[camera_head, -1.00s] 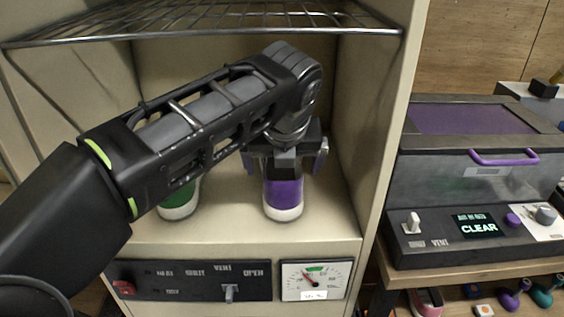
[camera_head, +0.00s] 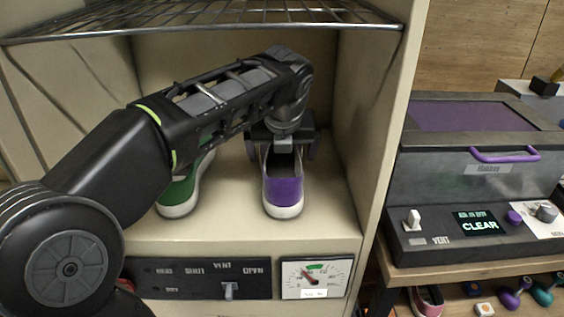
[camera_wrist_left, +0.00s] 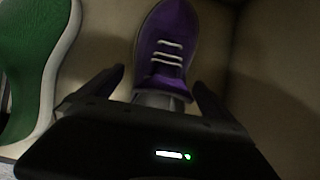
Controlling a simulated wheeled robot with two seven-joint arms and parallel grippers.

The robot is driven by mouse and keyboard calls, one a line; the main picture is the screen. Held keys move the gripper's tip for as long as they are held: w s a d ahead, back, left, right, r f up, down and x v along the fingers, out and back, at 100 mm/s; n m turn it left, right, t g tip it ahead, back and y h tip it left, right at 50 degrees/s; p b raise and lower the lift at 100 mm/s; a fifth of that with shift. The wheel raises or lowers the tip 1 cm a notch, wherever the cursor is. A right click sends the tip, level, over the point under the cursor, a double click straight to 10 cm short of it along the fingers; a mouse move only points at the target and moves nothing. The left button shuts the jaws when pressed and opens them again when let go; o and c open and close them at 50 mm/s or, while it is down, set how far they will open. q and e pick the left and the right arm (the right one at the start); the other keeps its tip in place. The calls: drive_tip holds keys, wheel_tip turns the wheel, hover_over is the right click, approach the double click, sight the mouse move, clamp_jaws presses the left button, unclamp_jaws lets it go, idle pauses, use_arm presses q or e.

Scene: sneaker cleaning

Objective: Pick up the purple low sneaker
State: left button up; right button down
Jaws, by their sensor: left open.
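The purple low sneaker (camera_head: 284,190) with a white sole stands upright on the cabinet floor, its heel end toward me. My left gripper (camera_head: 281,150) is open above the far part of the sneaker, its fingers spread to either side. In the left wrist view the purple sneaker (camera_wrist_left: 168,45) shows its white laces, and the fingers of my left gripper (camera_wrist_left: 160,85) lie apart on both sides of it. I cannot tell the exact height of the fingers. The right gripper is not in view.
A green sneaker (camera_head: 181,192) stands to the left, partly behind my arm. A wire rack (camera_head: 200,22) hangs above. The cabinet's right wall (camera_head: 375,130) is close. A control panel (camera_head: 195,279) lies below, and a purple-lidded box (camera_head: 475,150) stands at right.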

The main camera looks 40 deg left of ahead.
use_arm(q)
drive_tip(key=shift+x, duration=0.9)
drive_tip(key=shift+r, duration=0.1)
drive_tip(key=c, duration=1.7)
drive_tip(key=shift+r, duration=0.45)
wheel_tip(320, 180, up, 3)
drive_tip(key=shift+p, duration=0.7)
drive_tip(key=s+d, duration=0.3)
drive_tip(key=s, duration=0.1)
drive_tip(key=s+d, duration=0.4)
drive_tip(key=s, duration=0.1)
drive_tip(key=s+d+b, duration=0.1)
drive_tip(key=s+d, duration=0.3)
drive_tip(key=s, duration=0.1)
drive_tip(key=shift+s+f, duration=0.2)
drive_tip(key=shift+f, duration=0.05)
